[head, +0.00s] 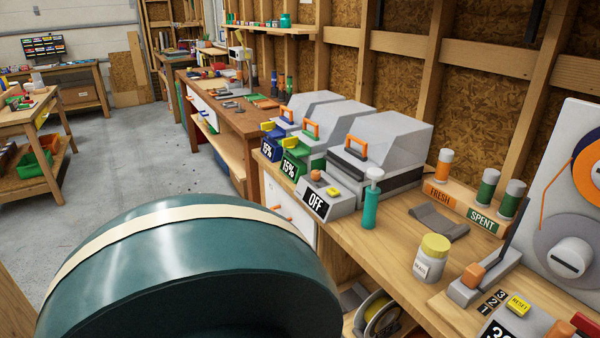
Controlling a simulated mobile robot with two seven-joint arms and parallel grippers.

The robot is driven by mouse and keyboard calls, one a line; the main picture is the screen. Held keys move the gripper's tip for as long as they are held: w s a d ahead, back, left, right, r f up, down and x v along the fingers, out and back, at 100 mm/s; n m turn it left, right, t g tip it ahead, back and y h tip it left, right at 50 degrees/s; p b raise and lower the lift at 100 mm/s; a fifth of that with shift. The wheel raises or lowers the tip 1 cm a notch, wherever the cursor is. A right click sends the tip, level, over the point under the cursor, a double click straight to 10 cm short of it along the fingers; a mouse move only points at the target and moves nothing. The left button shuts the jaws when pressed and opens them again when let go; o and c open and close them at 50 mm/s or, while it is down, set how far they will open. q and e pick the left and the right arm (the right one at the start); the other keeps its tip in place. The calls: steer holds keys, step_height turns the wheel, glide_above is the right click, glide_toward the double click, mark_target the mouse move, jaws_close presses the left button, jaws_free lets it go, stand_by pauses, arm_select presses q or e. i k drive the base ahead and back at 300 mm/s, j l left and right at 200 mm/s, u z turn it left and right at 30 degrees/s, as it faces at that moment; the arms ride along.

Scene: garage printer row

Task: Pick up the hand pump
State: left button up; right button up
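The hand pump (370,204) is a slim teal cylinder with a white top. It stands upright on the wooden bench (345,234), near its front edge. It is just right of the grey box marked OFF and in front of the rightmost grey lidded machine. Neither of my grippers is in view, and nothing touches the pump.
The grey OFF box (327,194) stands close left of the pump, and the grey lidded machine (388,143) behind it. A white jar with a yellow lid (432,257) stands to the right. A large dark rounded shape blocks the lower left.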

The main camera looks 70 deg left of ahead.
mark_target(369, 220)
steer(key=u, duration=1.6)
